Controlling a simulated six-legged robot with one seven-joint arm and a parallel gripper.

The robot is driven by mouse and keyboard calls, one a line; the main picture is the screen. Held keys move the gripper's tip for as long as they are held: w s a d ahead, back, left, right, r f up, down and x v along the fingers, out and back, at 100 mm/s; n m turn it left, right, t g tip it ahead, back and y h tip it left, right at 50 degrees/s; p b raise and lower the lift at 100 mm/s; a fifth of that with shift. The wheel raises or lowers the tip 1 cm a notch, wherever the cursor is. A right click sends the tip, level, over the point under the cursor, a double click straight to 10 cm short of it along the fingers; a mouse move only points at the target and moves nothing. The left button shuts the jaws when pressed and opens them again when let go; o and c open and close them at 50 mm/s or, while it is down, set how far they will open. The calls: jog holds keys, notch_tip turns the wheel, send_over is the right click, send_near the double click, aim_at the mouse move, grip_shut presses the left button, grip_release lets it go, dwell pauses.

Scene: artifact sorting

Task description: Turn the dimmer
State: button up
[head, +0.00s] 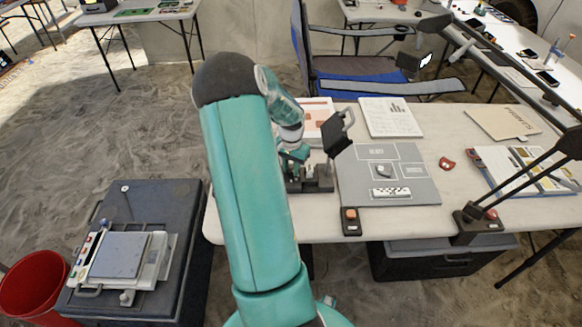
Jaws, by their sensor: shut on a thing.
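My arm reaches up from the bottom and bends down to the left part of the white table (455,150). My gripper (297,172) is small and partly hidden by my own wrist. It is at a low black device (318,181) near the table's left edge and looks shut on a part of it; the held part is not clear. No dimmer can be made out for certain. A small black box with an orange knob (350,214) stands at the front edge, to the right of my gripper and apart from it.
A tilted black panel (338,132) stands close to the right of my wrist. A grey board (362,197) lies beyond the box. A black lamp base (480,224) with long arms stands at the right. A blue chair (375,83) is behind the table.

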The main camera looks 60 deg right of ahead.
aim_at(290, 171)
jog(key=shift+m, duration=1.2)
jog(key=o, duration=1)
notch_tip(290, 171, up, 14)
jog(key=shift+w, duration=0.1)
